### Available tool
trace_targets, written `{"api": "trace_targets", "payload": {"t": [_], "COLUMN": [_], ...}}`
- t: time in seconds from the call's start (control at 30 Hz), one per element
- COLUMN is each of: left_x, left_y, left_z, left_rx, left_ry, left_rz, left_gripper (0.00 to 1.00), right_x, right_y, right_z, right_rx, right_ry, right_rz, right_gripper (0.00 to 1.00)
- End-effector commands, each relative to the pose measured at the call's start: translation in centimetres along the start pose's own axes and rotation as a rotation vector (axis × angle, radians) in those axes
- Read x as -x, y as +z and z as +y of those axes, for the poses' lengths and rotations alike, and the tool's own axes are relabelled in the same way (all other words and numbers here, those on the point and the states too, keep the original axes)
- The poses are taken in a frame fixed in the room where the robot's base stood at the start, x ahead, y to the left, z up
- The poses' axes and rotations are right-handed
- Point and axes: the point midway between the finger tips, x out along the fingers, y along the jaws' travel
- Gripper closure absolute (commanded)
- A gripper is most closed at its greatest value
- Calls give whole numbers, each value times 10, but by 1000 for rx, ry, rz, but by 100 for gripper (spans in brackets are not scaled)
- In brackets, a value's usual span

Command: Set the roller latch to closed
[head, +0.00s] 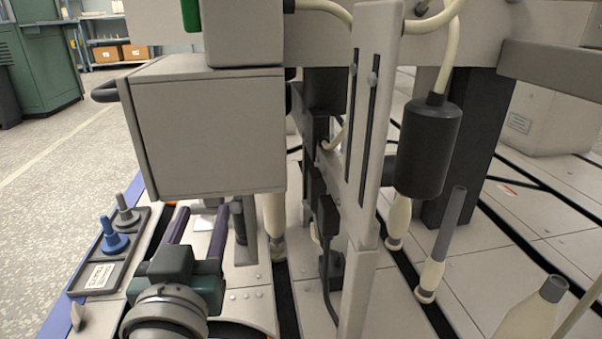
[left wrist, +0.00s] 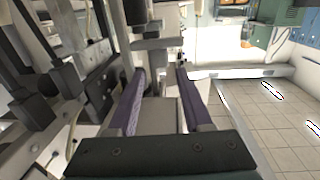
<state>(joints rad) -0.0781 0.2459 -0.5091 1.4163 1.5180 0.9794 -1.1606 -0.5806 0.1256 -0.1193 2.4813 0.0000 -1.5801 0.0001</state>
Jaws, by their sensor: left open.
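My left gripper (head: 203,214) reaches in below a grey box-shaped housing (head: 210,135), with its two purple fingers spread apart and nothing held between them. In the left wrist view the open fingers (left wrist: 160,74) point toward a pale grey bar-shaped fitting (left wrist: 152,45) with a dark block above it. In the head view a dark upright post (head: 239,222) stands just right of the fingers. I cannot tell for certain which part is the roller latch, nor its setting; the housing hides much of the area at the fingertips. My right gripper is not in view.
A dark tray (head: 137,250) holding a blue bobbin (head: 113,237) and a grey one (head: 126,211) lies left of my gripper. A tall slotted upright (head: 368,130) and a hanging dark cylinder (head: 428,148) stand to the right. Open floor (head: 60,190) lies far left.

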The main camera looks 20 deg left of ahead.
Motion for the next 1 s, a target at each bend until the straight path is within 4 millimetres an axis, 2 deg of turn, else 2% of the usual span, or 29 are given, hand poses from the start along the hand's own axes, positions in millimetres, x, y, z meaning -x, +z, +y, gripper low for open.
{"api": "trace_targets", "payload": {"t": [0.03, 0.1, 0.3, 0.5, 0.73, 1.0], "left_x": [-12, -26, -57, -69, -70, -69], "left_y": [4, 4, 3, 1, 0, 0], "left_z": [0, 0, 1, 0, 1, 1], "left_rx": [0, 1, 1, 0, 1, 1], "left_ry": [0, 1, 2, 3, 3, 3], "left_rz": [6, 6, 3, 1, 0, 1], "left_gripper": [50, 50, 50, 50, 50, 80], "right_x": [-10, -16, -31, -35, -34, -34], "right_y": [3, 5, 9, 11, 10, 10], "right_z": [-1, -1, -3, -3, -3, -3], "right_rx": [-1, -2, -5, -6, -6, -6], "right_ry": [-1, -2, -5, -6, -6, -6], "right_rz": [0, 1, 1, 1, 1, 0], "right_gripper": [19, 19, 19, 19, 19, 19]}}
